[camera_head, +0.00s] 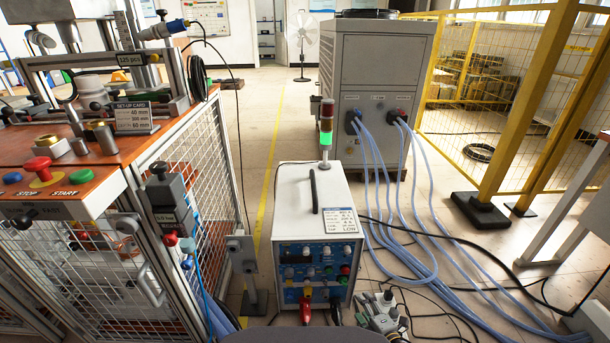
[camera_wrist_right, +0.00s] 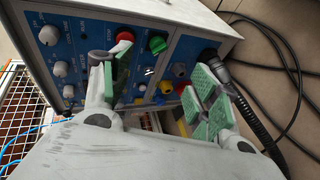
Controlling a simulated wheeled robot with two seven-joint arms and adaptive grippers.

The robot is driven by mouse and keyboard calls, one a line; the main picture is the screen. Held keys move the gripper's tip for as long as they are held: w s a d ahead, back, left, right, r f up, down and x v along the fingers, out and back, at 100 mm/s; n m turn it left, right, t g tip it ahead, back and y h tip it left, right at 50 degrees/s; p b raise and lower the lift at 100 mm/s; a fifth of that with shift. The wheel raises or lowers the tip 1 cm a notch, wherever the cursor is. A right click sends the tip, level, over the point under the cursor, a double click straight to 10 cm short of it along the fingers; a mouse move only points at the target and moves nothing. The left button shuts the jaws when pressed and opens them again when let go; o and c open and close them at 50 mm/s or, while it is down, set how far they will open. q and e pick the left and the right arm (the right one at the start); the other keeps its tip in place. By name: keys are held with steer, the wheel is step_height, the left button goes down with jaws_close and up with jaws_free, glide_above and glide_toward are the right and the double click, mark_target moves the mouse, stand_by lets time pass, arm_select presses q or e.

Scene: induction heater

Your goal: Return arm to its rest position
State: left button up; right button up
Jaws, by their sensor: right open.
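My right gripper (camera_head: 381,302) is low at the bottom of the head view, just right of the front of the white induction heater box (camera_head: 312,205). In the right wrist view its two green-padded fingers (camera_wrist_right: 160,88) stand wide apart with nothing between them. Behind the fingers is the heater's blue control panel (camera_wrist_right: 88,40), with grey knobs and red and green buttons. I cannot tell whether the fingers touch the panel. My left gripper does not show.
A black cable (camera_wrist_right: 245,100) runs from the panel close to the right finger. Pale blue hoses (camera_head: 415,220) spread over the floor from the grey cabinet (camera_head: 375,85). A mesh-sided workbench (camera_head: 218,150) stands left, a yellow fence (camera_head: 535,110) right.

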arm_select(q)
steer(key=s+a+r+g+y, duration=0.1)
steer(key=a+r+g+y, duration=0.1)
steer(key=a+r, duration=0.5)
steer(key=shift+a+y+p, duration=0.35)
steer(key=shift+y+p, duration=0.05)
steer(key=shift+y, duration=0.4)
arm_select(e)
steer(key=s+d+r+m+g+h, duration=0.1)
steer(key=s+r+m+g+h, duration=0.1)
steer(key=s+r+m+g, duration=0.2)
steer(key=s+d+r+m+g+h, duration=0.1)
steer(key=s+r+m+g, duration=0.4)
steer(key=s+r+m, duration=0.5)
steer(key=s+m+h, duration=0.1)
steer(key=s+m, duration=0.3)
steer(key=s, duration=0.3)
steer(key=shift+d+m+g, duration=0.2)
steer(key=shift+m+g, duration=0.1)
steer(key=shift+m, duration=0.1)
arm_select(q)
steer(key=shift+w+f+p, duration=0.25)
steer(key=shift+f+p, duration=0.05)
steer(key=shift+p, duration=0.9)
arm_select(e)
steer(key=shift+w+f, duration=0.35)
steer(key=shift+w, duration=0.05)
